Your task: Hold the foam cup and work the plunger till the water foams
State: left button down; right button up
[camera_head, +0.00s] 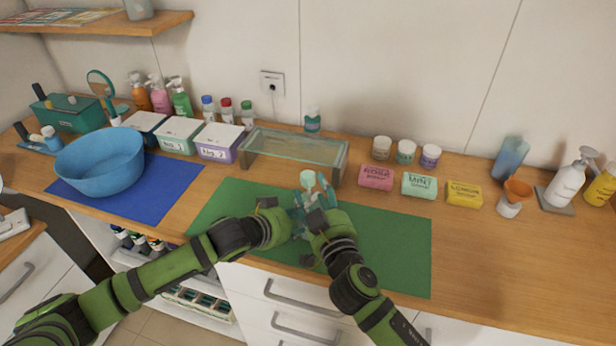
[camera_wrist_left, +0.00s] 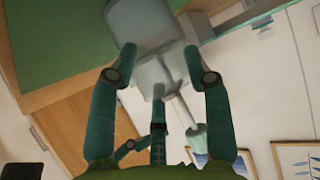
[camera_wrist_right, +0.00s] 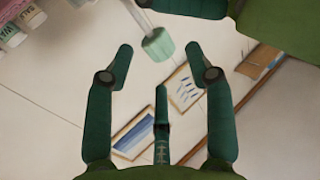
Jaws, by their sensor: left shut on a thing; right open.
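The foam cup (camera_wrist_left: 148,28) is a pale translucent cup in the left wrist view, between the fingers of my left gripper (camera_wrist_left: 160,62), which is shut on it. A thin plunger rod runs from the cup to a mint-green knob (camera_wrist_left: 197,138). In the head view the knob (camera_head: 307,179) shows above the green mat, and the grippers mostly hide the cup. My right gripper (camera_head: 318,198) is beside it, open. In the right wrist view the knob (camera_wrist_right: 157,45) appears between and beyond the open fingertips; I see no contact. The water and any foam cannot be made out.
The green mat (camera_head: 400,245) lies under both grippers. A glass-topped stand (camera_head: 295,146) is just behind. Pink, mint and yellow soap boxes (camera_head: 419,186) stand to the right. A blue bowl (camera_head: 100,163) is on a blue mat at left. The right counter front is clear.

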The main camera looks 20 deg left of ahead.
aim_at(310, 183)
jog(key=shift+x, duration=2.8)
grip_shut()
